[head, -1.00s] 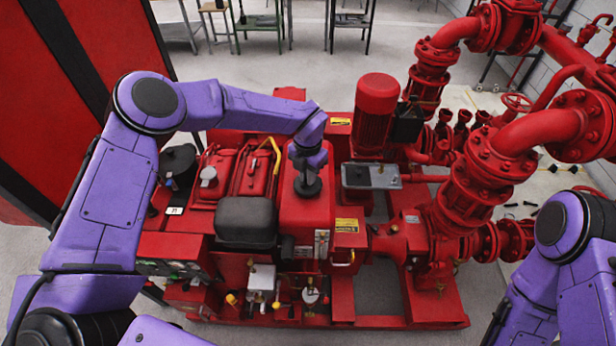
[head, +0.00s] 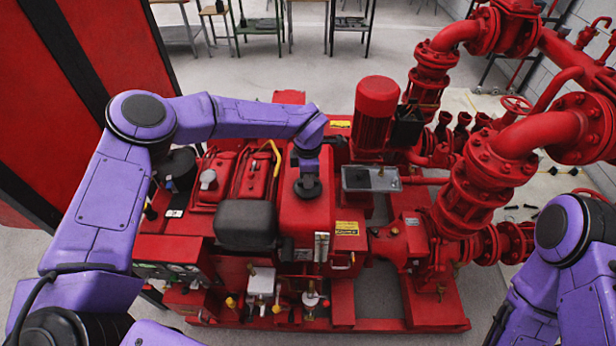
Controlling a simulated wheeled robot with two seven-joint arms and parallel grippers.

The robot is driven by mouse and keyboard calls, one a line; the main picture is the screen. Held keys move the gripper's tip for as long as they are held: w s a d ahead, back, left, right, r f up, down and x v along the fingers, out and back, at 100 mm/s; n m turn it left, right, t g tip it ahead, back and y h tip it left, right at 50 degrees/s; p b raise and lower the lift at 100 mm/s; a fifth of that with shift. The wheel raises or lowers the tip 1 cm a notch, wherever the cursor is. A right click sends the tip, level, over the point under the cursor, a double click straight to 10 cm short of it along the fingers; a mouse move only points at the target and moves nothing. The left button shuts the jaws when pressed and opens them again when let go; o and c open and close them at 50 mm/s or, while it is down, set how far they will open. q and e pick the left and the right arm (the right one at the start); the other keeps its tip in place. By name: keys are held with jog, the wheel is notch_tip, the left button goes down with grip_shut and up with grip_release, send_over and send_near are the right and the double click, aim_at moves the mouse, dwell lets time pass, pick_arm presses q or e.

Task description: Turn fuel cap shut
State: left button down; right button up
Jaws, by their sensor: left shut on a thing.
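The black round fuel cap (head: 308,189) sits on top of the red fuel tank (head: 306,220) in the middle of the head view. My left gripper (head: 308,172) points down over the cap from above and is shut on it. The wrist hides part of the cap and the fingertips are small and dark, so the cap's seating and angle cannot be told. My right arm shows at the right edge, but its gripper is out of view.
A red engine with a black box-shaped part (head: 246,222) lies left of the tank. A red motor (head: 376,115) and a grey tray (head: 370,178) stand to the right. Large red pipes (head: 480,170) fill the right side. Small valves and gauges line the front.

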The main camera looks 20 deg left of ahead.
pick_arm(q)
jog(key=shift+m, duration=0.6)
jog(key=shift+r, duration=0.1)
jog(key=c, duration=1.2)
grip_release()
jog(key=shift+o, duration=0.2)
notch_tip(320, 180, up, 10)
jog(key=b, duration=0.2)
jog(key=shift+r+b, duration=0.25)
jog(key=shift+b, duration=0.05)
jog(key=shift+a, duration=0.1)
